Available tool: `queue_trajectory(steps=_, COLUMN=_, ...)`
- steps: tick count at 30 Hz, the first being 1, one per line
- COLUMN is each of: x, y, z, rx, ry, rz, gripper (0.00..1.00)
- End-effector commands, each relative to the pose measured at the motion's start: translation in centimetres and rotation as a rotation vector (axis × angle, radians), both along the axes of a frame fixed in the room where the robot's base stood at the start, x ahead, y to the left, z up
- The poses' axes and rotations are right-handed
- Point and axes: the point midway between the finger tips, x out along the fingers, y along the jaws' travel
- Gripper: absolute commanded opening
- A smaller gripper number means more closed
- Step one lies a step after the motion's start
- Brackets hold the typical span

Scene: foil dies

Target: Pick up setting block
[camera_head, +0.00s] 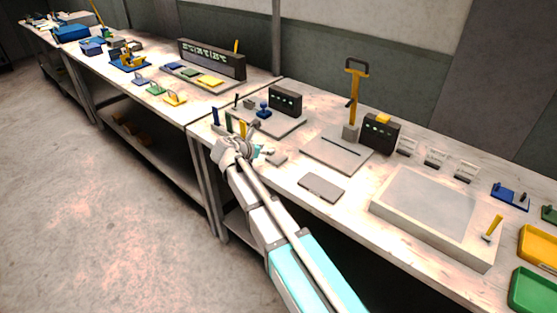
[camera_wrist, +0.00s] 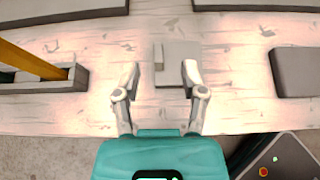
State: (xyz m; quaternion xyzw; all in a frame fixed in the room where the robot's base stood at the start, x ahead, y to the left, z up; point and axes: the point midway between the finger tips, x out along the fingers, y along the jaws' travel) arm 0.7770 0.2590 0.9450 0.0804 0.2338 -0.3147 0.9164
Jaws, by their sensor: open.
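A small grey stepped block (camera_wrist: 182,72), which I take to be the setting block, lies on the pale worktop near its front edge. It has a flat square base and a raised narrow part at its left. It also shows in the head view (camera_head: 277,159), just right of my gripper. My gripper (camera_wrist: 161,70) is open and empty. In the wrist view its two fingertips appear on either side of the block, with the block closer to the right finger. I cannot tell the height of the fingers above it.
A grey holder (camera_wrist: 68,84) with a yellow piece is left of my gripper. A dark grey flat plate (camera_head: 321,187) lies to the right, also in the wrist view (camera_wrist: 296,72). Base plates with fixtures (camera_head: 337,150) stand behind. The worktop around the block is clear.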

Motion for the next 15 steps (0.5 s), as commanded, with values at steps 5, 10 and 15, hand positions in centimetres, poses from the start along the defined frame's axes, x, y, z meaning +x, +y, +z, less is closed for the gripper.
queue_trajectory(steps=5, x=1.3, y=-0.8, z=-1.4, rx=-0.001, ry=0.001, rz=-0.002, gripper=0.54)
queue_trajectory(steps=10, x=2.6, y=-1.7, z=-2.3, rx=0.000, ry=0.000, rz=-0.001, gripper=0.54)
queue_trajectory(steps=15, x=3.1, y=-2.2, z=-2.5, rx=0.000, ry=0.000, rz=0.000, gripper=0.54)
